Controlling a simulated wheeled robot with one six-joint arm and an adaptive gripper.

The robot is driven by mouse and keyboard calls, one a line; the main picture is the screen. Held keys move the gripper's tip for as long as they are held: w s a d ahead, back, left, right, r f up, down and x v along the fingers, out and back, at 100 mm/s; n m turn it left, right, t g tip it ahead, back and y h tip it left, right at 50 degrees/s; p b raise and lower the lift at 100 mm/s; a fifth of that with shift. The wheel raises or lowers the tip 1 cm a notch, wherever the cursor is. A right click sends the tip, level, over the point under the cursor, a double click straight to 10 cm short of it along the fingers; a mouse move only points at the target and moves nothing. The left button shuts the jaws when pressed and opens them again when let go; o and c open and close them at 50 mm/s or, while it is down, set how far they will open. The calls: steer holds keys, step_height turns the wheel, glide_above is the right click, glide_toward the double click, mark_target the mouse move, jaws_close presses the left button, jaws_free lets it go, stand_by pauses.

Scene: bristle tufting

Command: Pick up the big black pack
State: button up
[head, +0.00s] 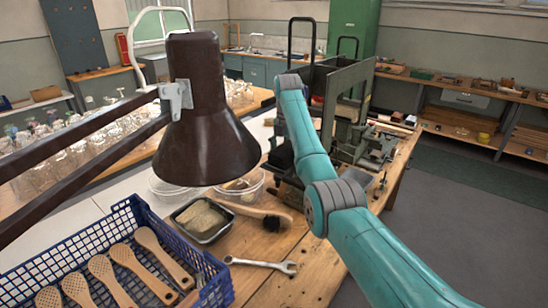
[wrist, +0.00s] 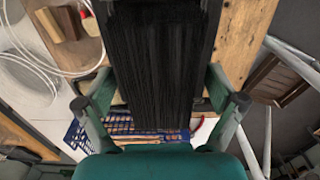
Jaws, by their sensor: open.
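The big black pack (wrist: 158,45) is a broad bundle of straight black bristles. It fills the top middle of the wrist view and reaches down between my fingers. My gripper (wrist: 158,88) is open, with one finger on each side of the pack. A narrow gap seems to show beside the pack on both sides, but I cannot tell whether either fingertip touches it. In the head view, my teal arm reaches over the bench and my gripper is hidden. A small dark block (head: 282,157) shows left of the arm there; I cannot tell whether it is the pack.
A blue crate (head: 215,272) holds several wooden brush bodies. A black tray (head: 205,238) with a tan block, a brush (head: 262,215), a spanner (head: 262,265) and clear bowls (head: 243,190) lie nearby. A brown lamp (head: 205,110) hangs close; a green machine (head: 345,100) stands behind my arm.

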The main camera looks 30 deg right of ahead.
steer(key=shift+f, duration=0.5)
steer(key=c, duration=1.4)
